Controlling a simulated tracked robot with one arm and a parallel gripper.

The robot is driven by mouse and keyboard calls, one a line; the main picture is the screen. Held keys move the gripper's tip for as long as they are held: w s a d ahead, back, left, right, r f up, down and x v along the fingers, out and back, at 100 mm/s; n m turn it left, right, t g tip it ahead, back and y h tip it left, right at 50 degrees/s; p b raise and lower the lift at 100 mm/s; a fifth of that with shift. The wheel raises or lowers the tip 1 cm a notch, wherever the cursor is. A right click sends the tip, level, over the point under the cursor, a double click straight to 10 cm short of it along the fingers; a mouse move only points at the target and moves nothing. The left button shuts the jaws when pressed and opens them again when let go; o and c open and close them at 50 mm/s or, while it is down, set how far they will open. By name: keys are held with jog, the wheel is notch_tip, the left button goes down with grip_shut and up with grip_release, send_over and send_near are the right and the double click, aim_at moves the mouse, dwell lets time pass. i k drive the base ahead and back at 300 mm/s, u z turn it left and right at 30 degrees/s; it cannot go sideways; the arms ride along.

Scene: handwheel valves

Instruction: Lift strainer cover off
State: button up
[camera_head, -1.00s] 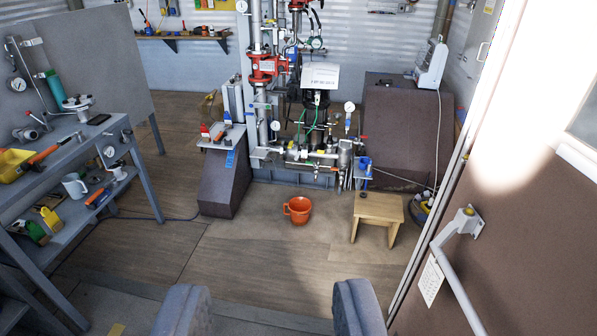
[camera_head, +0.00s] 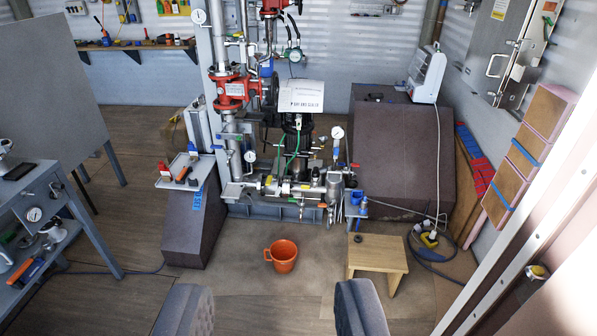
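My gripper (camera_head: 272,312) shows at the bottom edge as two grey fingers spread wide apart. It is open, with only floor between the fingers, and well short of the valve rig. The pipe rig (camera_head: 285,187) stands ahead on a low grey frame, with red valve bodies (camera_head: 236,90), gauges and steel piping. A steel cylindrical fitting (camera_head: 335,184) at the rig's lower right may be the strainer. I cannot make out its cover at this distance.
An orange bucket (camera_head: 283,256) stands on the floor before the rig. A wooden stool (camera_head: 377,262) is right of it. A grey workbench (camera_head: 75,215) stands left, and a door frame edge (camera_head: 520,215) is at right. A cable (camera_head: 440,256) lies by the stool.

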aim_at(333, 180)
jog(key=z, duration=0.1)
jog(key=i, duration=1.25)
jog(key=z, duration=0.4)
jog(key=i, duration=2.15)
jog(key=z, duration=0.2)
